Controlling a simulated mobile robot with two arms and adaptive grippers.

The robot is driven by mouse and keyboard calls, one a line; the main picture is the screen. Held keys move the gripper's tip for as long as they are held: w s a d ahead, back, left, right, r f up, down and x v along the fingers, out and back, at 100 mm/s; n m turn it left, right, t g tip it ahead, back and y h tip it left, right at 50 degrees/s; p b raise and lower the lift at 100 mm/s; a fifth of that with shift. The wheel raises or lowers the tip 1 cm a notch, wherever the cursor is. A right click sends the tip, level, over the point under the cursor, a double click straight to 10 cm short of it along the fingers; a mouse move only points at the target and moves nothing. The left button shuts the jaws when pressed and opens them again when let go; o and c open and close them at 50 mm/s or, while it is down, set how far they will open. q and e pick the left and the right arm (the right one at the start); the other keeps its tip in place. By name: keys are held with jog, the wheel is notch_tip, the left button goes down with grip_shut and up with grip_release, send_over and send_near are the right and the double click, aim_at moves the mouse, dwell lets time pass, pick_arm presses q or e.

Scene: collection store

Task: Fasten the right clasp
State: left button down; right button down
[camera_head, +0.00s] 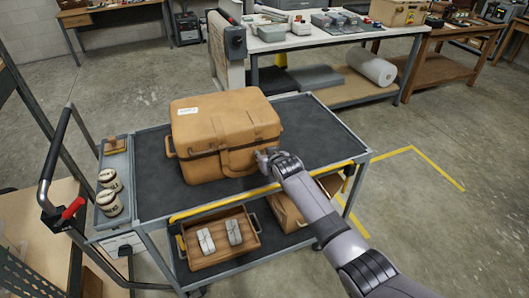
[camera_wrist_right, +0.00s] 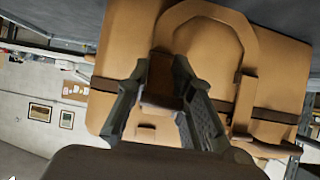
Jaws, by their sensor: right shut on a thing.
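A tan case (camera_head: 222,125) with a white label stands closed on the top shelf of the cart. My right gripper (camera_head: 266,156) reaches its front face near the right end. In the right wrist view the same case (camera_wrist_right: 120,60) fills the upper part, with its carrying handle (camera_wrist_right: 250,50) beside the fingers. My right gripper (camera_wrist_right: 160,78) is shut on the right clasp (camera_wrist_right: 162,80), a brown tab between its two dark fingers. Whether the clasp is latched cannot be told. A brown strap (camera_wrist_right: 275,115) shows past the handle. My left gripper is out of view.
The cart's dark top shelf (camera_head: 315,125) is bare to the right of the case. A side tray (camera_head: 117,160) with two jars (camera_head: 109,202) is at left. Below, a wooden box (camera_head: 225,260) holds two pale objects. A workbench (camera_head: 320,35) stands behind.

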jog(key=shift+a+r+g, duration=0.1)
jog(key=shift+g, duration=0.3)
jog(key=c, duration=1.4)
grip_release()
jog(key=v, duration=1.2)
